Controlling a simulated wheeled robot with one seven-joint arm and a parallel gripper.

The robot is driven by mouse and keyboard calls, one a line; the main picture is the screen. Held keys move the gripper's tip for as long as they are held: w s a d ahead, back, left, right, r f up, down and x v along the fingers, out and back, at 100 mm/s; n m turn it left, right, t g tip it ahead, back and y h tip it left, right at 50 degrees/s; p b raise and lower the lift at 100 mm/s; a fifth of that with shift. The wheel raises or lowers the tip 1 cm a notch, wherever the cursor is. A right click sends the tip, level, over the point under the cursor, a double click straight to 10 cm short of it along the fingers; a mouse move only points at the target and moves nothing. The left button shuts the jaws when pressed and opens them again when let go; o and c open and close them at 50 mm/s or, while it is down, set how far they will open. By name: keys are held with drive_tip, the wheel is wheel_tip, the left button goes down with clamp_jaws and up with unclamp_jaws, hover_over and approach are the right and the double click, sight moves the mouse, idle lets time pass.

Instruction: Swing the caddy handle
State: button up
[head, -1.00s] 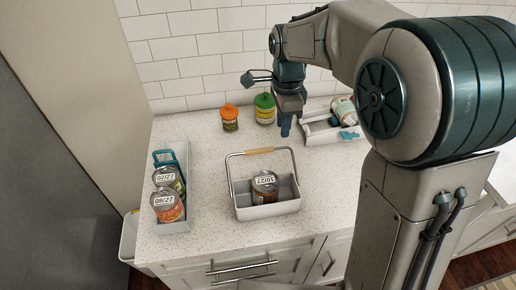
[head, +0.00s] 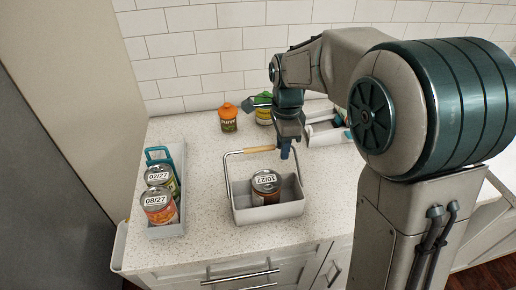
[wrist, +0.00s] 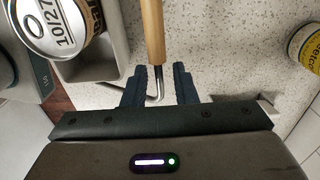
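The grey caddy (head: 268,214) stands on the counter with a can labelled 10/27 (head: 266,186) inside. Its metal handle with a wooden grip (head: 259,149) is raised, the grip above the caddy's back side. The wooden grip also shows in the wrist view (wrist: 153,30), with the can (wrist: 55,25) at upper left. My gripper (head: 286,150) points down at the right end of the handle. In the wrist view, its two dark fingers (wrist: 160,86) are apart, with the handle's bent metal end between them. I cannot tell whether either finger touches it.
A grey tray (head: 167,231) at left holds cans labelled 02/27 and 08/27 and a teal-handled item (head: 160,153). An orange-lidded jar (head: 228,118) and a yellow-green jar (head: 263,114) stand at the back wall. Counter between tray and caddy is clear.

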drive_tip(key=c, duration=0.5)
drive_tip(key=shift+r, duration=0.15)
